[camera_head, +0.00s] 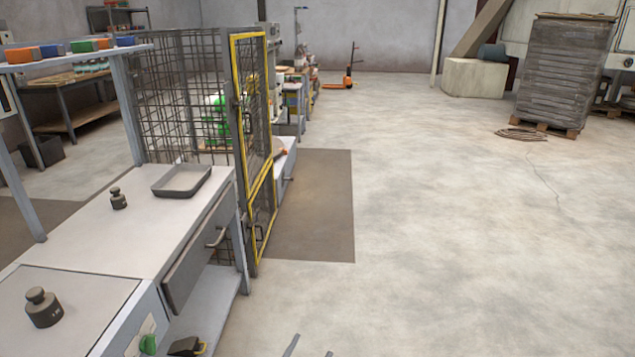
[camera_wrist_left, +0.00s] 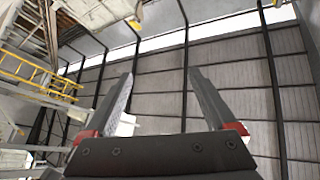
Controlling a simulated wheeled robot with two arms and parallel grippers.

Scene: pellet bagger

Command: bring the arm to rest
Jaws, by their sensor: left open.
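Two thin grey fingertips of my left gripper (camera_head: 309,350) show at the bottom edge of the head view, over bare floor to the right of the workbench. The rest of that arm is out of the picture. In the left wrist view, both fingers of the gripper (camera_wrist_left: 160,76) are spread apart with nothing between them. They point up toward the hall's far wall and roof. My right gripper is in neither view.
The workbench (camera_head: 90,240) at left holds a dark tray (camera_head: 182,180), a small weight (camera_head: 118,198) and a larger weight (camera_head: 42,307). A yellow-framed mesh door (camera_head: 256,120) stands beyond it. A pallet stack (camera_head: 563,75) is at back right. Open floor (camera_head: 450,230) fills the right side.

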